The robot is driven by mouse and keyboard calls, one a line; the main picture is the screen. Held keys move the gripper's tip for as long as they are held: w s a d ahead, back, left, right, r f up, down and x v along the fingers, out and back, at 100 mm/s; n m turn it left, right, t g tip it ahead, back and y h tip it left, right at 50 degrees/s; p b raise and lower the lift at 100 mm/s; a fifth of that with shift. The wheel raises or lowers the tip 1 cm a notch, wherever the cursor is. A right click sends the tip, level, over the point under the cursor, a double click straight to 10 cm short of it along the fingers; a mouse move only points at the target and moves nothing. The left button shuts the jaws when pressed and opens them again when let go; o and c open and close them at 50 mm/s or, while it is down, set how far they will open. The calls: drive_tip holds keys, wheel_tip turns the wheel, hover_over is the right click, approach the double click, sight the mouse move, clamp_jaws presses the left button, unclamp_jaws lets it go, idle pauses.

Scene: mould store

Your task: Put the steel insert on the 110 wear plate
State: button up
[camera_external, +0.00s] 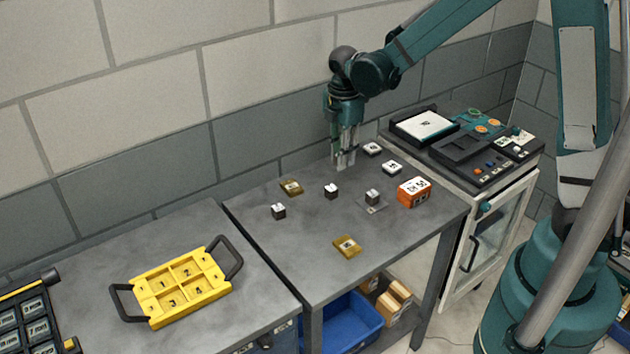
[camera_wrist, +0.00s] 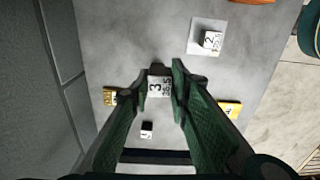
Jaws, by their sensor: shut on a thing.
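My gripper (camera_external: 345,163) is above the back of the middle table. In the wrist view, its fingers (camera_wrist: 161,78) are shut on a small block, the steel insert (camera_wrist: 159,87), whose white label shows a 3. Another labelled block, marked 2 (camera_wrist: 211,40), sits on a thin grey plate (camera_wrist: 196,46). A dark block with a white top (camera_external: 278,211) stands on the table. A similar block (camera_external: 331,191) stands below the gripper in the external view. I cannot read which plate is 110.
An orange box (camera_external: 413,192) and two white-topped blocks (camera_external: 373,149) (camera_external: 392,167) stand on the right of the table. A yellow handled tray (camera_external: 211,291) lies on the left table. A cabinet with devices (camera_external: 470,145) adjoins the right; a wall runs behind.

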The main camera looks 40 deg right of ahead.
drive_tip(key=s+a, duration=0.7)
drive_tip(key=s, duration=0.2)
hover_over(347, 245)
drive_tip(key=shift+r+m+b, duration=0.3)
drive_tip(key=shift+r, duration=0.05)
drive_tip(key=shift+f+b, duration=0.35)
drive_tip(key=shift+f, duration=2.6)
drive_tip(key=shift+f, duration=2.05)
drive_tip(key=shift+f+b, duration=0.15)
drive_tip(key=shift+b, duration=0.25)
